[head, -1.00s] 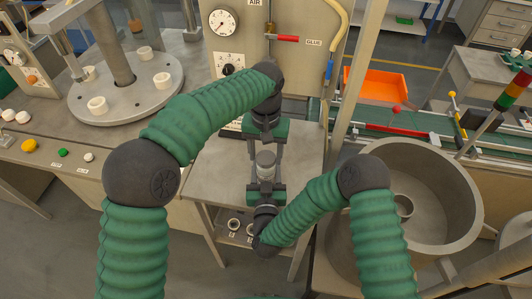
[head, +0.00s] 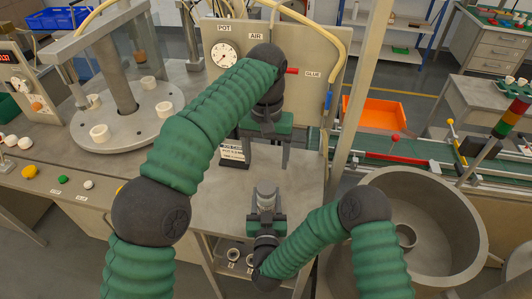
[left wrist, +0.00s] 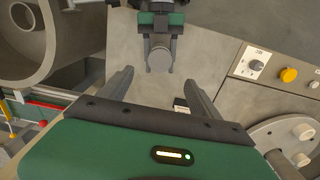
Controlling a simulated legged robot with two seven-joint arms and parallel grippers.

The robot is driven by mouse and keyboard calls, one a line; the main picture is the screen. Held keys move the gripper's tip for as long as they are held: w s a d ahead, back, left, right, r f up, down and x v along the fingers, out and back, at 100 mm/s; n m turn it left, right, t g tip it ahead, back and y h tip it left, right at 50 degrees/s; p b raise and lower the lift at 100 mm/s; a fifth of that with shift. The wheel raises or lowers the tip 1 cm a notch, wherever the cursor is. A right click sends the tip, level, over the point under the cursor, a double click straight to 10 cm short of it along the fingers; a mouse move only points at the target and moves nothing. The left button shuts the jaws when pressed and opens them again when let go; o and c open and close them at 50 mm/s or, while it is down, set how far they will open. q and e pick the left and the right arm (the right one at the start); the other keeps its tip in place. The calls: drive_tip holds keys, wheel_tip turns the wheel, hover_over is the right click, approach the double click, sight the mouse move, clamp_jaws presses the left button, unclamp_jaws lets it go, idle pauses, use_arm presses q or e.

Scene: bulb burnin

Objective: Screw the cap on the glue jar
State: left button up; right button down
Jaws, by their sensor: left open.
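The glue jar (head: 266,197) stands upright in my right gripper (head: 266,203), its fingers closed around its sides. It has a grey, round top; whether this is the cap, and how it is seated, I cannot tell. In the left wrist view the jar's round top (left wrist: 161,58) shows between the right gripper's fingers. My left gripper (head: 266,165) is open, above and beyond the jar, with its fingers pointing down. In the left wrist view its two fingers (left wrist: 156,80) are wide apart with nothing between them, apart from the jar.
A grey table (head: 305,185) lies under both grippers, mostly clear. A gauge panel (head: 250,75) stands behind, with a small labelled box (head: 234,156) before it. A turntable (head: 125,130) with white cups is left; a large round bowl (head: 455,225) is right.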

use_arm(q)
drive_tip(key=shift+r, duration=0.6)
use_arm(e)
drive_tip(key=c, duration=0.6)
unclamp_jaws()
drive_tip(key=shift+o, duration=0.2)
